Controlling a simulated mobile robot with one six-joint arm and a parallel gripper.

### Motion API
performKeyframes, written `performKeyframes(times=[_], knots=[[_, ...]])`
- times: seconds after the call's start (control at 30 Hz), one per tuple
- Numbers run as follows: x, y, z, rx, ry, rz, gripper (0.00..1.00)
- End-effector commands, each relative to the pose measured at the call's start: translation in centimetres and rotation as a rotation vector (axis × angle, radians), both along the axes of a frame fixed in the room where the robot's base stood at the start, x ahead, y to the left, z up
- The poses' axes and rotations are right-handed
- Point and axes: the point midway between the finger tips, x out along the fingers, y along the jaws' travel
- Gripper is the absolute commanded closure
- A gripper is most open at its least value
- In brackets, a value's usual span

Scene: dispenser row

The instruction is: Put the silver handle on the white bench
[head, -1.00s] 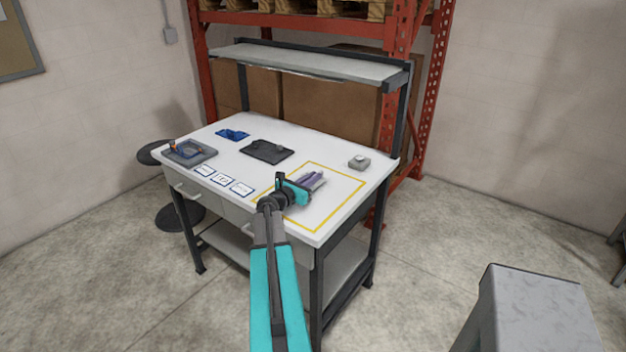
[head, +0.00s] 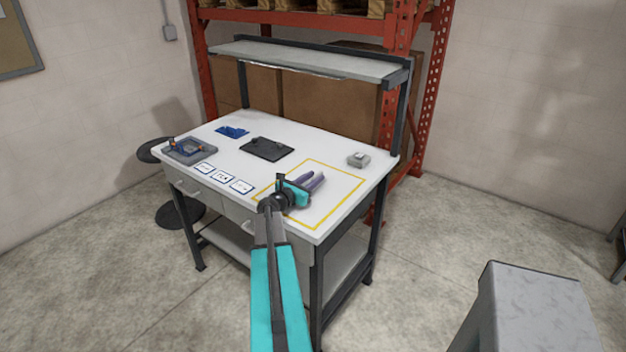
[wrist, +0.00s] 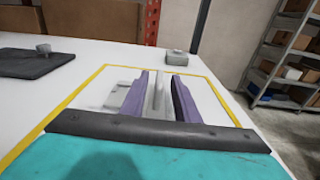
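The white bench (head: 215,147) has a yellow outlined rectangle on its right part. My gripper (head: 316,183) is low over that rectangle. Its two purple fingers (wrist: 160,92) stand apart, with a visible gap. A silver-grey bar, seemingly the silver handle (wrist: 158,92), lies between the fingers in the wrist view, inside the yellow outline. A pale grey patch (wrist: 118,100) shows left of the left finger; I cannot tell if it belongs to the handle. The near end of the bar is hidden behind my gripper. The handle is not clearly visible in the head view.
A small grey block (head: 358,160) stands behind the outline. A dark plate (head: 267,149), blue pieces (head: 232,132) and a grey tray (head: 188,150) are farther left. White labels (head: 222,177) line the front edge. A shelf (head: 310,63) overhangs the back.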

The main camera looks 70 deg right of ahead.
Motion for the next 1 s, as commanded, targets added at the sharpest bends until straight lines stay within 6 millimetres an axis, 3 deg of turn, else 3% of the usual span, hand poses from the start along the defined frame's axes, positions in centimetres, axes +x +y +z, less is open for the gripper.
performKeyframes(times=[0.37,1.0], knots=[[0.2,0.9,0.2,0.000,0.000,0.000,0.72],[2.1,8.3,0.8,0.000,-0.001,0.002,0.72]])
